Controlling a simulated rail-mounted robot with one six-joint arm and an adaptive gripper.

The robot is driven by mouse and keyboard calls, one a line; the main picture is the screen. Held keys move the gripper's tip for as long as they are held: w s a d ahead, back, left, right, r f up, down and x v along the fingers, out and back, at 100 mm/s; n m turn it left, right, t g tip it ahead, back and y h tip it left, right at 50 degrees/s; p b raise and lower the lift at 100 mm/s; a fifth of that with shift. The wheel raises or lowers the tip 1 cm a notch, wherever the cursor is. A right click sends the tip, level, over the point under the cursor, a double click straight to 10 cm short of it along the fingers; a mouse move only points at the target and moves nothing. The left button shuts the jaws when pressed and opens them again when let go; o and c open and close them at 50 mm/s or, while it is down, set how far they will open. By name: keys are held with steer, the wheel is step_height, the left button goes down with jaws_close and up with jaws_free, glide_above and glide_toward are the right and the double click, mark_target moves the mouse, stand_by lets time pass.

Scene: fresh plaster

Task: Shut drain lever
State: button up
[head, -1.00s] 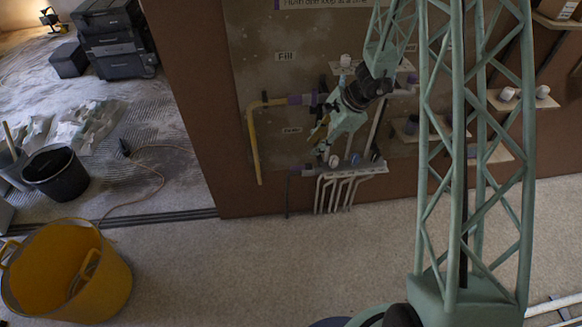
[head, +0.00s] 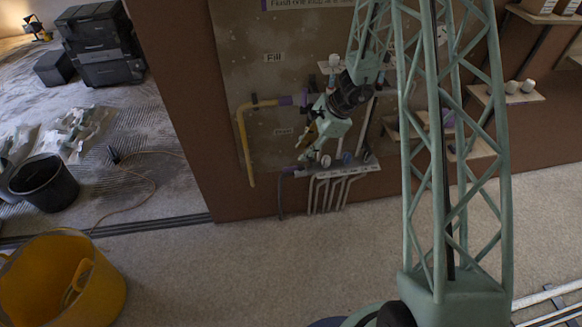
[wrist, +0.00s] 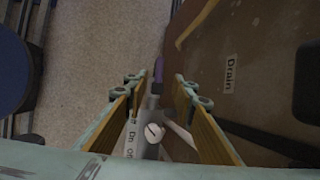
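The Drain label (wrist: 232,73) is on the brown board in the wrist view. The drain pipe's purple section (wrist: 158,68) and a grey fitting (wrist: 154,93) show between my fingers. A round white knob (wrist: 154,132) stands nearer, beside small on/off lettering (wrist: 131,140). I cannot make out which part is the drain lever. My gripper (wrist: 160,88) is open, a finger either side of the fitting, with no visible grip. In the head view my gripper (head: 308,152) is at the board's lower part, by the purple drain section (head: 290,169), and hides part of the fittings.
A white manifold shelf (head: 350,168) with several pipes below is close under my gripper. Small shelves (head: 520,97) are at right. A yellow tub (head: 62,285) and black bucket (head: 45,182) stand at left.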

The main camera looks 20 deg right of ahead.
mark_target(289, 168)
steer(key=b+x, duration=0.3)
steer(key=x, duration=0.9)
steer(key=shift+f, duration=0.1)
steer(key=shift+c, duration=0.7)
jaws_close()
